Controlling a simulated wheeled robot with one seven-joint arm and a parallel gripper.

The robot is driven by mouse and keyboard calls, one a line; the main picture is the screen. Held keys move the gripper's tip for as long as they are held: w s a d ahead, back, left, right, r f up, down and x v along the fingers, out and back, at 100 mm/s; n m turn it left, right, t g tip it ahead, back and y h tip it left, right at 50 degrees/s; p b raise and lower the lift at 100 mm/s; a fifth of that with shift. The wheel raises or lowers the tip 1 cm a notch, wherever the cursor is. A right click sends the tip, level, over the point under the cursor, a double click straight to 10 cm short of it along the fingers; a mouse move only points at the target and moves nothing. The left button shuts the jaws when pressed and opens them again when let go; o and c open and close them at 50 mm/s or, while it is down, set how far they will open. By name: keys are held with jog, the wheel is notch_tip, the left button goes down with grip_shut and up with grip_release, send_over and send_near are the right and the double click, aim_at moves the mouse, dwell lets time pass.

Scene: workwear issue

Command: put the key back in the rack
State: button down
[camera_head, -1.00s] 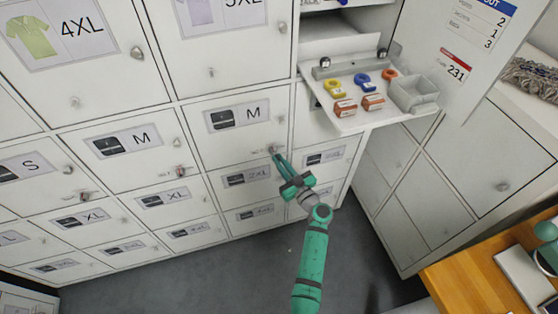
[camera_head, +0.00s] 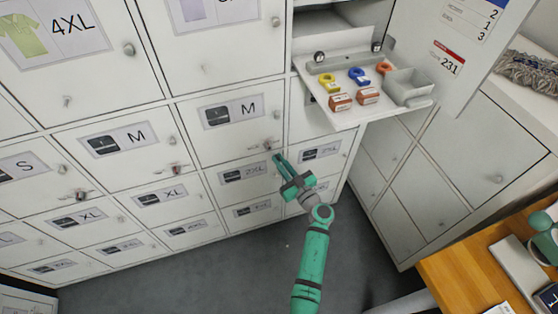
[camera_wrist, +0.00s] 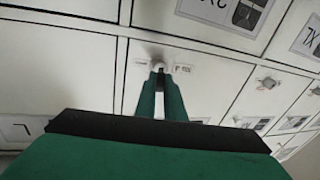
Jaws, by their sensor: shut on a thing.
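Most of the key is hidden by the fingers.
A grey bin (camera_head: 408,86) sits at the rack's right end. An open white door (camera_head: 452,50) stands right of the rack. Several locker knobs and keys stick out to the left. A wooden desk (camera_head: 455,280) is at lower right. Grey floor is clear below.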

jog(key=shift+v, duration=1.1)
dwell(0.6)
jog(key=s+a+f+m+t+h, duration=0.2)
jog(key=s+f+m+h, duration=0.4)
jog(key=s+f, duration=0.8)
jog(key=s+h, duration=0.2)
jog(key=h, duration=0.1)
jog(key=shift+s+a+f+t+h, duration=0.3)
jog(key=shift+s+a+t+h, duration=0.05)
jog(key=shift+s+t+h, duration=0.05)
jog(key=shift+a, duration=0.1)
